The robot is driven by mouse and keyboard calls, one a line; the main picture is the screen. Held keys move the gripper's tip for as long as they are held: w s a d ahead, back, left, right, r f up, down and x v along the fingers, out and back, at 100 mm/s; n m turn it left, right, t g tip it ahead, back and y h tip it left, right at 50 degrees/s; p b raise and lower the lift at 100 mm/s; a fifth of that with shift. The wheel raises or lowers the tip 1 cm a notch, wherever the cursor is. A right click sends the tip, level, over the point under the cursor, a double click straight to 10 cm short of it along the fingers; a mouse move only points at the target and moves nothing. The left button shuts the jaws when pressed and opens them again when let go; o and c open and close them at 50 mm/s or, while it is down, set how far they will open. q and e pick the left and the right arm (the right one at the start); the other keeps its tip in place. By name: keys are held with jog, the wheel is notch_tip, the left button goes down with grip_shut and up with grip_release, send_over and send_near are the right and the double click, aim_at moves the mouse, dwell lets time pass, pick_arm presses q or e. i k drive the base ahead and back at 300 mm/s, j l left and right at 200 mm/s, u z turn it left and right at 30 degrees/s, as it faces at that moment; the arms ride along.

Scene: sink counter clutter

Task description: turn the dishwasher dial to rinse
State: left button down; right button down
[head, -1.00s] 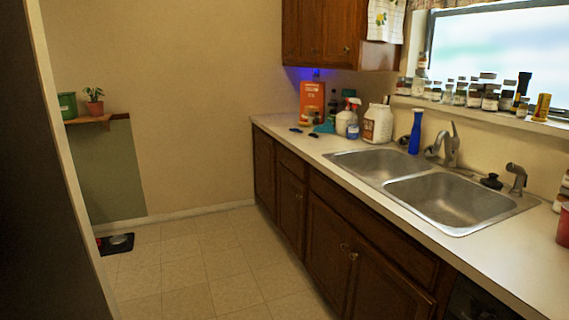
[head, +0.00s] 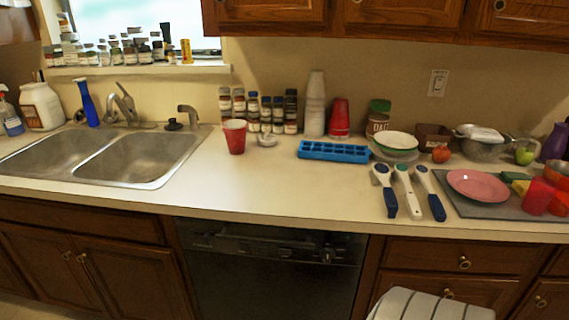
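The black dishwasher (head: 265,285) is built in under the counter, right of the sink. Its control panel runs along the top, just below the counter edge. A dark round dial (head: 327,256) shows at the right part of the panel, with a small light mark on it. The panel's lettering and the dial's setting are too small and dark to read. Neither of my grippers is in the head view.
The double sink (head: 110,157) is at left. A red cup (head: 235,136), blue ice tray (head: 333,151), brushes (head: 404,190) and pink plate (head: 477,185) stand on the counter. A pale striped object (head: 430,304) at the bottom right is cut off; I cannot tell what it is.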

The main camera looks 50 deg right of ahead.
aim_at(327, 254)
jog(key=z, duration=1.5)
